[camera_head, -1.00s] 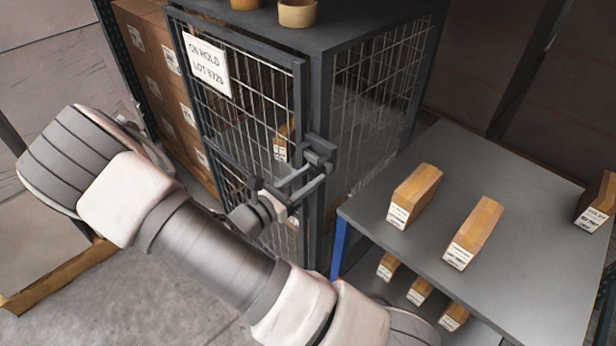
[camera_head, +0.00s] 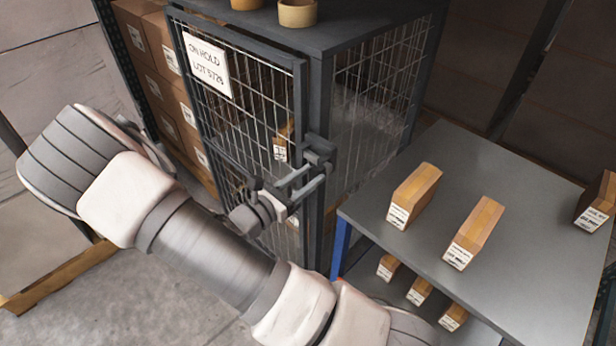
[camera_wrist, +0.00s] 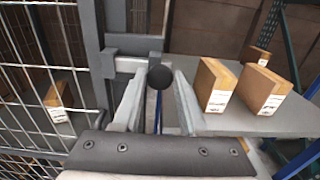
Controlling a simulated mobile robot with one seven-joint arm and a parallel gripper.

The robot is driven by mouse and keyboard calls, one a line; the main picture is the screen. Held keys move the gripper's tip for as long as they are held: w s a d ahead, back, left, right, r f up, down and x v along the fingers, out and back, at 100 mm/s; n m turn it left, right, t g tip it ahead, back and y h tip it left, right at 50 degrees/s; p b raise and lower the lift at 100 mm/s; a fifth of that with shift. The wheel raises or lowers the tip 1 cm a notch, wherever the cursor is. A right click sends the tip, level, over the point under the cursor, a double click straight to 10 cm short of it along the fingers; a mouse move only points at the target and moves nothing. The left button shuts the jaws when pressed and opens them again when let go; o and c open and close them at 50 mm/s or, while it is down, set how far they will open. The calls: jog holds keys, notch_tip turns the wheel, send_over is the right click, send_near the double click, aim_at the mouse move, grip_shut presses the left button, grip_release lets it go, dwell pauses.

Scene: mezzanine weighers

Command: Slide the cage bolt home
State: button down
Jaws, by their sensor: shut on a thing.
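The cage (camera_head: 372,100) is dark grey with wire mesh. Its door (camera_head: 250,122) carries a white "ON HOLD" sign (camera_head: 207,66). The bolt (camera_head: 318,149) is at the door's right edge; its grey bar and bracket also show in the wrist view (camera_wrist: 127,64). My gripper (camera_head: 310,180) is at the bolt. In the wrist view my gripper (camera_wrist: 159,95) has a finger on each side of the bolt's round black knob (camera_wrist: 160,76) and is shut on it. How far the bar reaches into its keeper cannot be told.
A grey table (camera_head: 520,205) with several orange-brown cartons (camera_head: 414,195) stands close to the right of the cage door. More cartons (camera_head: 420,291) lie on its lower shelf. Stacked brown boxes (camera_head: 160,75) stand left of the cage. Two tan pots (camera_head: 297,12) are on the cage top.

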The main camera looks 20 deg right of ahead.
aim_at(308, 157)
jog(key=shift+w+a, duration=0.3)
jog(key=shift+w, duration=0.45)
jog(key=shift+w+a, duration=0.3)
jog(key=shift+w, duration=0.5)
jog(key=shift+w+a, duration=0.3)
jog(key=shift+w, duration=0.45)
jog(key=shift+c, duration=2.3)
grip_release()
jog(key=shift+w, duration=0.1)
jog(key=v, duration=1.7)
jog(key=shift+a, duration=0.2)
jog(key=shift+r, duration=0.1)
